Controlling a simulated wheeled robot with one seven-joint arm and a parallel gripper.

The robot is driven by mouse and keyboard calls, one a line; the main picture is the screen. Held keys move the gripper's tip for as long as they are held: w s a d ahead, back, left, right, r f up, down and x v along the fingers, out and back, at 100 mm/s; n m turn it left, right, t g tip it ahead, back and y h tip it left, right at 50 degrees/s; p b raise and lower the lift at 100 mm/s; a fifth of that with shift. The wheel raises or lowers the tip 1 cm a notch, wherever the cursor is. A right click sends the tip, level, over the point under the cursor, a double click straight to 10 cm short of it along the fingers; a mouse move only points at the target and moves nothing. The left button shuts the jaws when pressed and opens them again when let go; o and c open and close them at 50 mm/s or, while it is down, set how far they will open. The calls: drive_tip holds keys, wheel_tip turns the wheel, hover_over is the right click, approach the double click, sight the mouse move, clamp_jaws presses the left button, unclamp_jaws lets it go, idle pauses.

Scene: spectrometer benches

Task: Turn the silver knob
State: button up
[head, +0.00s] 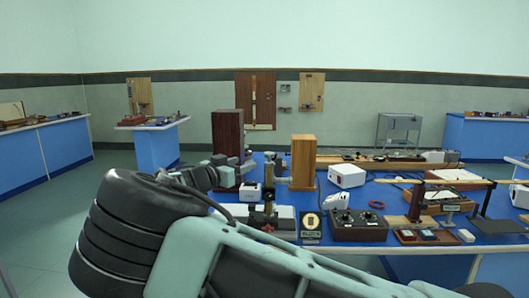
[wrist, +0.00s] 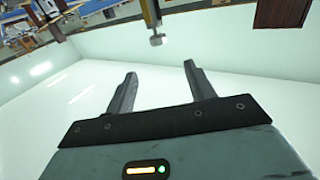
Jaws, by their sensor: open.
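My gripper (wrist: 160,70) shows in the wrist view with its two fingers spread wide and nothing between them. A small silver knob (wrist: 156,41) hangs at the end of a brass-coloured part, just beyond the gap between the fingertips and apart from them. In the head view my arm reaches over the blue bench toward an instrument with a dark base (head: 268,213) and a brass-coloured upright. The gripper's fingers are not clear there, and I cannot pick out the silver knob in that view.
Two tall wooden boxes, one dark (head: 227,140) and one lighter (head: 303,162), stand close to the instrument. Other benches stand left and right.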

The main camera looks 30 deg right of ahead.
sight(272, 154)
drive_tip(key=p+x, duration=0.4)
drive_tip(key=x, duration=1.2)
drive_tip(key=shift+d, duration=0.25)
drive_tip(key=c, duration=1)
drive_tip(key=b, duration=0.2)
drive_tip(key=shift+f+t+b, duration=0.3)
drive_tip(key=shift+f, duration=0.1)
